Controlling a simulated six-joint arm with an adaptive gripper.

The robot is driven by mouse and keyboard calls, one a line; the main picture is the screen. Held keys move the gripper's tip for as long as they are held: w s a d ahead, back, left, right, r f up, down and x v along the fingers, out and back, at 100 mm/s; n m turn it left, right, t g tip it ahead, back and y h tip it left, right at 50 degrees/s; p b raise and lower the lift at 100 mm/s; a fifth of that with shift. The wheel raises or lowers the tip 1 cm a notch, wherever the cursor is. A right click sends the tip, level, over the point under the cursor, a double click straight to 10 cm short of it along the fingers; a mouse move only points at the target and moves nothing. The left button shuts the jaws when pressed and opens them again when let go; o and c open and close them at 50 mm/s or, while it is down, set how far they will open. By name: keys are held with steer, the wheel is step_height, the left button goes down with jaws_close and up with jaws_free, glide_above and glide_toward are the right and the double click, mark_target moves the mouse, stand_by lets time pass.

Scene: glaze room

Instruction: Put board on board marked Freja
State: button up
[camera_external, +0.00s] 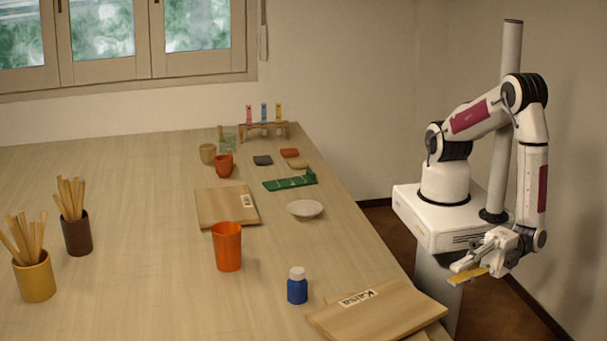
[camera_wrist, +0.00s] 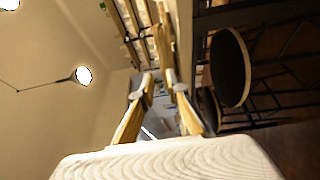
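A wooden board (camera_external: 222,210) lies flat on the table's middle, with a small white label (camera_external: 247,201) near its right edge; its writing is too small to read. A second wooden board (camera_external: 385,312) lies at the near right table edge; its white label (camera_external: 358,298) seems to read "Kaisa" or "Karsa". I cannot read Freja anywhere. My gripper (camera_external: 462,276) is beyond the table's right edge, beside the near board and apart from it. In the wrist view, its two yellowish fingers (camera_wrist: 160,82) stand apart with nothing seen between them.
A blue bottle (camera_external: 297,289) and an orange cup (camera_external: 227,248) stand between the boards. A white dish (camera_external: 305,209) and green tool (camera_external: 290,183) lie right of the far board. Stick-filled pots (camera_external: 35,281) stand at left. A rack (camera_external: 264,129) stands at the back.

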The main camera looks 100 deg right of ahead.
stand_by(0.8)
steer(key=w+d+r+m+g, duration=0.2)
steer(key=w+r+m, duration=0.2)
steer(key=w, duration=0.4)
steer(key=w+d+r+m+g, duration=0.2)
steer(key=w+r+m, duration=0.15)
steer(key=w, duration=0.45)
steer(key=w+d+r+m+g, duration=0.1)
steer(key=w+d+r+m, duration=0.1)
steer(key=d+r, duration=0.35)
steer(key=w+d+r+m+g, duration=0.2)
steer(key=d+m, duration=0.1)
steer(key=d, duration=0.5)
steer(key=s+d+r+m+g+h, duration=0.1)
steer(key=s+d+m+h, duration=0.15)
steer(key=d, duration=0.65)
steer(key=s+d+r+m+g+h, duration=0.1)
steer(key=s+d+r+m, duration=0.15)
steer(key=d, duration=0.75)
steer(key=s+d+f+m+g+h, duration=0.2)
steer(key=s+d+f+m+h, duration=0.1)
steer(key=s+d, duration=1.1)
steer(key=shift+d+f+m+h, duration=0.15)
steer(key=shift+d+m+h, duration=0.3)
steer(key=shift+d+m, duration=0.75)
